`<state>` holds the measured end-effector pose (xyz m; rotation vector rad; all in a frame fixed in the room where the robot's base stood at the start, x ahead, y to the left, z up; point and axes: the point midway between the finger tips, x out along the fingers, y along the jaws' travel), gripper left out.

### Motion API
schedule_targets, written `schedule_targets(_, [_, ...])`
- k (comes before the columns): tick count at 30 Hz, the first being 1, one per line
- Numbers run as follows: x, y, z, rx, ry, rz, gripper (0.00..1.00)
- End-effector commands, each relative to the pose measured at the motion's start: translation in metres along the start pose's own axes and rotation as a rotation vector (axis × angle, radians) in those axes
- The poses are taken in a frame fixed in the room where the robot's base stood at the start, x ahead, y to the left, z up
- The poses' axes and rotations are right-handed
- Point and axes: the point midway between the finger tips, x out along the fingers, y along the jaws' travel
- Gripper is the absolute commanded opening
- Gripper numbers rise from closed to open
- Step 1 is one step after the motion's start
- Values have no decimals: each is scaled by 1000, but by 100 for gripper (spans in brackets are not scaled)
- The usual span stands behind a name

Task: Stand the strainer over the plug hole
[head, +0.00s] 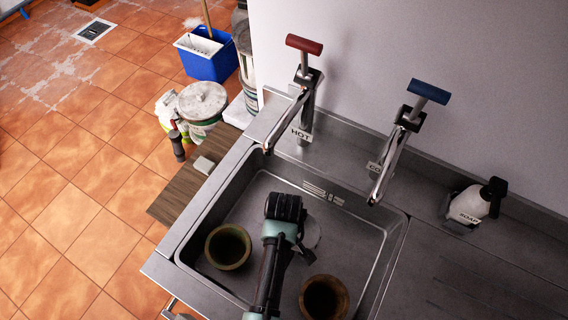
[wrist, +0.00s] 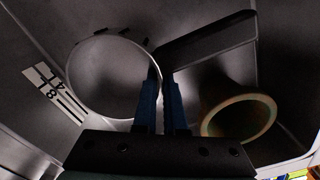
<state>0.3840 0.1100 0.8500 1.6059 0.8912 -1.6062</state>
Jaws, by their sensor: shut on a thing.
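My gripper (head: 301,246) is low inside the sink basin (head: 345,240). A pale round piece (head: 312,232), which looks like the strainer, shows partly behind it. In the wrist view the blue fingers (wrist: 160,105) are closed at the edge of this round, thin-rimmed piece (wrist: 110,78), with small dark tabs along its far rim. It appears held at its rim. I cannot tell whether it touches the basin floor. The plug hole cannot be made out in either view; it may be hidden by the strainer or my arm.
A pot (head: 228,247) stands left of my gripper in the basin, and another (head: 323,298) near the front. One pot (wrist: 240,117) is close right of the fingers in the wrist view. The hot tap (head: 303,95) and cold tap (head: 410,125) overhang the back. A soap bottle (head: 472,205) stands right.

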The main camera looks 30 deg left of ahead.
Motion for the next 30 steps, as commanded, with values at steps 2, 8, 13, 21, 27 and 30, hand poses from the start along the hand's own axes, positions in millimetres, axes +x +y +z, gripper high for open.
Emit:
schedule_targets(2, [0, 0, 0, 0, 1, 1, 0])
schedule_targets(8, [6, 0, 0, 1, 1, 0, 0])
schedule_targets(13, [11, 0, 0, 1, 1, 0, 0])
schedule_targets(21, [12, 0, 0, 0, 0, 0, 32])
schedule_targets(27, [12, 0, 0, 0, 0, 0, 39])
schedule_targets(30, [11, 0, 0, 0, 0, 0, 39])
